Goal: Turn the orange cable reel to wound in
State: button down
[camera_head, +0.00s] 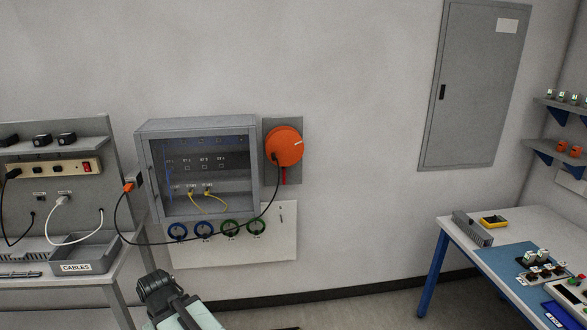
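The orange cable reel (284,147) is a round disc on a grey backing plate on the wall, right of the grey cabinet. A short white mark shows on its right side, and a small red mark shows on the plate below it. A black cable (268,205) hangs from the reel and sags left to an orange plug (129,187) beside the cabinet. My arm shows at the bottom, below and left of the reel and well apart from it. The fingertips of my gripper cannot be made out.
The glass-fronted cabinet (157,125) has blue and green cable rings on a panel beneath it. A bench with a grey CABLES bin (112,249) stands left. A blue-legged table (445,236) stands right. The wall and floor between are clear.

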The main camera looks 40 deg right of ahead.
aim_at(284, 143)
jog(key=z, duration=0.1)
jog(key=i, duration=0.9)
